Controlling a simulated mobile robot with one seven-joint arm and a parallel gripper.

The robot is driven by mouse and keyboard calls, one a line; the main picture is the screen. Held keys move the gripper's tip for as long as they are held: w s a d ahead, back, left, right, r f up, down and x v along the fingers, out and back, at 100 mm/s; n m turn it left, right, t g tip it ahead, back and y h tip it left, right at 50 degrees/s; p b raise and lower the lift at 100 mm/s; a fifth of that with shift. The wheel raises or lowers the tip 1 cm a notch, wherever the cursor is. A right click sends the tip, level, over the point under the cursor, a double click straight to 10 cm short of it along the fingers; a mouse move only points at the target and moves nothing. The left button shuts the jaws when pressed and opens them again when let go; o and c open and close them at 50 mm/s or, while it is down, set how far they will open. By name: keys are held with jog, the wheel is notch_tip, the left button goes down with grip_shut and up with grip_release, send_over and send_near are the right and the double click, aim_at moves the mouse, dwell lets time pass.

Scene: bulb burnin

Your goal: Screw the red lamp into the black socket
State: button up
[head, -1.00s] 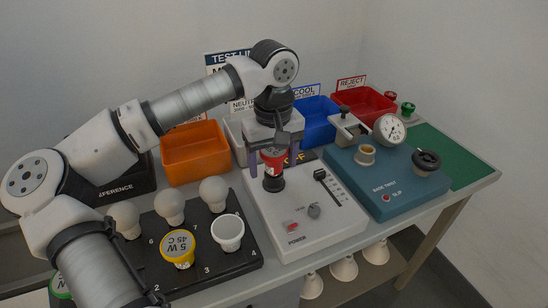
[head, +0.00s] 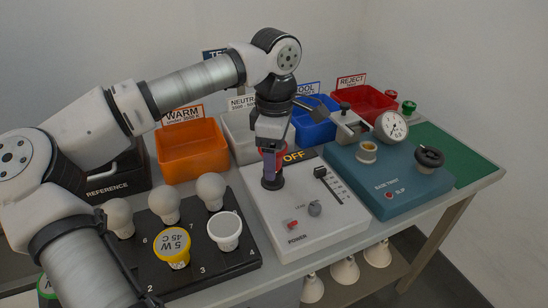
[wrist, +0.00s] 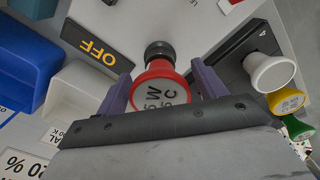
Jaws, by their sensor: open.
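The red lamp (wrist: 160,86) stands base-down at the black socket (wrist: 158,48) on the white power box. In the head view the black socket (head: 272,183) shows below the lamp, and the lamp is mostly hidden by my gripper. My gripper (head: 270,158) points down over the lamp. In the wrist view its two purple fingers stand on either side of the lamp's red rim, with the jaws open. The lamp's printed face looks up toward the wrist. How deep its base sits in the socket cannot be told.
The white power box (head: 300,228) carries a slider, a knob, a red switch and an OFF display (head: 293,157). A black rack (head: 200,262) with several lamps stands at front left. Orange (head: 194,150), blue and red bins line the back. A teal tester (head: 385,180) stands at right.

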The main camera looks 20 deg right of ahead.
jog(key=n, duration=0.2)
jog(key=n+b, duration=0.1)
jog(key=n, duration=0.2)
jog(key=shift+w+d+n, duration=0.15)
jog(key=shift+n, duration=0.15)
jog(key=n+b, duration=0.1)
jog(key=n, duration=0.5)
jog(key=shift+d, duration=0.2)
jog(key=c, duration=0.9)
jog(key=shift+o, duration=0.2)
jog(key=shift+r+m+p, duration=0.1)
jog(key=shift+m+p, duration=0.35)
jog(key=shift+m, duration=0.35)
jog(key=m+p, duration=0.1)
jog(key=m, duration=0.2)
jog(key=shift+s, duration=0.2)
jog(key=m+p, duration=0.1)
jog(key=m, duration=0.2)
jog(key=m+p, duration=0.1)
jog(key=m, duration=0.2)
jog(key=shift+s+a+m, duration=0.15)
jog(key=shift+s+m, duration=0.05)
jog(key=shift+m, duration=0.2)
jog(key=m, duration=0.5)
jog(key=shift+s+a+f+p, duration=0.15)
jog(key=shift+f+p, duration=0.05)
jog(key=shift+p, duration=0.1)
jog(key=m, duration=0.6)
jog(key=shift+s+a, duration=0.1)
jog(key=shift+s, duration=0.05)
